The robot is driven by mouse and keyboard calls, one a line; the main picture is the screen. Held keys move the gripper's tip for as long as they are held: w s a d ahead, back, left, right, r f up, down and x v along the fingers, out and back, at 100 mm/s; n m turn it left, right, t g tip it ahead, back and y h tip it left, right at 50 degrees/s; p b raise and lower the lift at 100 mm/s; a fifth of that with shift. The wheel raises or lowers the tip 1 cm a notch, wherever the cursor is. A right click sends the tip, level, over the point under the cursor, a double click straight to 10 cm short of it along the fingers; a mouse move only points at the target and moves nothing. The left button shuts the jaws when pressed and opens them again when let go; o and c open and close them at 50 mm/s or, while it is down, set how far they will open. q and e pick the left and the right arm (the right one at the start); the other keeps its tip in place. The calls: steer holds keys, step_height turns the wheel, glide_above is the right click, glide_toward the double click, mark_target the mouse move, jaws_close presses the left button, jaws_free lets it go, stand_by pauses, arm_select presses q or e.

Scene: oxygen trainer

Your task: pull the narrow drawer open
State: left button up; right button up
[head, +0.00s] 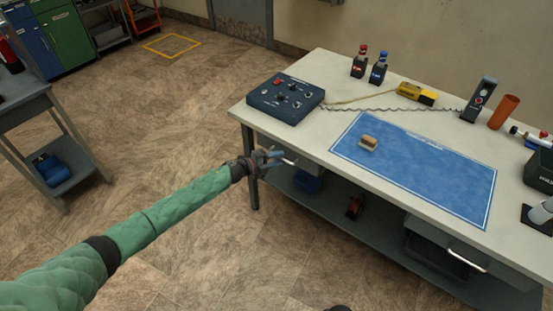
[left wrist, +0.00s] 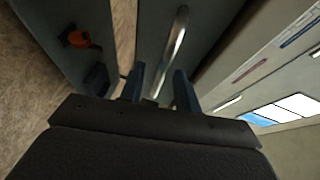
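My left gripper (head: 282,158) reaches in from the left, at the table's front left corner. Its two dark blue fingers (left wrist: 160,88) stand apart in the left wrist view. A shiny bar handle (left wrist: 176,38) on a grey front (left wrist: 150,25) lies beyond the fingers, its lower end showing between them. I cannot tell if they touch it. In the head view a pale bar shows at the fingertips. A grey drawer unit (head: 425,250) with a bar handle (head: 468,260) sits under the table at the right. Which front is the narrow drawer is unclear. My right gripper is not seen.
The white table (head: 315,140) carries a dark control box (head: 286,98), a blue mat (head: 425,170), a small block (head: 369,141) and a yellow device (head: 416,94). A lower shelf (head: 330,209) holds a blue bin (head: 307,181).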

arm_select(q)
steer(key=shift+c, duration=0.2)
jaws_close()
